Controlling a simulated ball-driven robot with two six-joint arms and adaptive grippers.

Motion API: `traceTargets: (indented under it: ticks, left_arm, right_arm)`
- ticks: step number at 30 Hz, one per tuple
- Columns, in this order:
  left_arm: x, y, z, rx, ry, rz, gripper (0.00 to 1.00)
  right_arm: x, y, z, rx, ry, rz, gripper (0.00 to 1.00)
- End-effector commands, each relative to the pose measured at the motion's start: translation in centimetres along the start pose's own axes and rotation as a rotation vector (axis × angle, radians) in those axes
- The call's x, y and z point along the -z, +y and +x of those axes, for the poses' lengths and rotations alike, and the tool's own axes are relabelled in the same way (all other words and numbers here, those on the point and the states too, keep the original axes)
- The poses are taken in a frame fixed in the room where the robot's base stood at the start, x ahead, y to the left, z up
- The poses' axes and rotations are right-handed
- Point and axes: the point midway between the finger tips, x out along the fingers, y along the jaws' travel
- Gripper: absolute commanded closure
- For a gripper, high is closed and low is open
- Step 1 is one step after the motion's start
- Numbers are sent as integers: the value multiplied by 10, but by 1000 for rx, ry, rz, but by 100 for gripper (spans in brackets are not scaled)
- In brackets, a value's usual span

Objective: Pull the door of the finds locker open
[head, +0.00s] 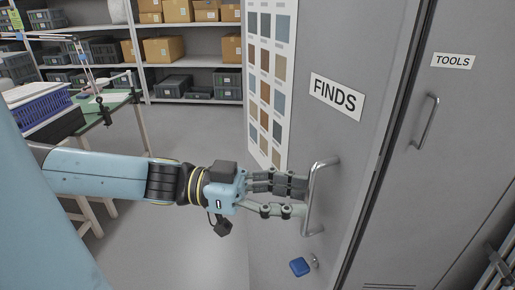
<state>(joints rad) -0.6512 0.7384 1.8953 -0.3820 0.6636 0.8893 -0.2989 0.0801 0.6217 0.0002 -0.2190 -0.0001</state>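The grey finds locker door (345,145) carries a white FINDS label (337,97). Its upright metal bar handle (314,195) is below the label. My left gripper (304,198) reaches in from the left at the handle, with a gap between its upper and lower fingers. The fingertips are right beside the bar; I cannot tell whether they touch it. The door looks closed or nearly so. A blue tag (299,267) hangs by the lock under the handle. My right gripper is not in view.
A locker door labelled TOOLS (453,61), with its own handle (425,122), stands to the right across a dark gap. A colour chart (265,75) is left of the label. A green-topped table (108,108) and box shelves (190,60) are behind. Floor (200,130) between is clear.

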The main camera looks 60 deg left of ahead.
Motion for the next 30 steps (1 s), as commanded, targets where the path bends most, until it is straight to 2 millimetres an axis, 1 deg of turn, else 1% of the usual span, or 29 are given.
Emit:
traceTargets:
  ticks: [1, 5, 6, 9, 13, 18, 25, 26, 30]
  left_arm:
    - [-2, 0, -10, -4, -9, -2, 66]
    - [-2, -1, -35, -3, -8, -2, 66]
    - [-2, -1, -44, -4, -10, -3, 66]
    - [-2, -2, -62, -2, -8, -3, 66]
    - [-2, -3, -81, -3, -6, -3, 66]
    - [-1, -4, -91, 2, -2, -2, 66]
    - [-1, -4, -92, 3, -1, -1, 66]
    - [-1, -4, -92, 3, -1, -1, 68]
    - [-1, -4, -92, 2, -1, -1, 86]
  right_arm:
    - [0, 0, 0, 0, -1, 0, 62]
    - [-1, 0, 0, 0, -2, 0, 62]
    - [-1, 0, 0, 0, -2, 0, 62]
    - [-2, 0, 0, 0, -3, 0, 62]
    - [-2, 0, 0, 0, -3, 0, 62]
    - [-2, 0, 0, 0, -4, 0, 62]
    - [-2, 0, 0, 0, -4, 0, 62]
    - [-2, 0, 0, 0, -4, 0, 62]
    - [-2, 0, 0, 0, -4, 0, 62]
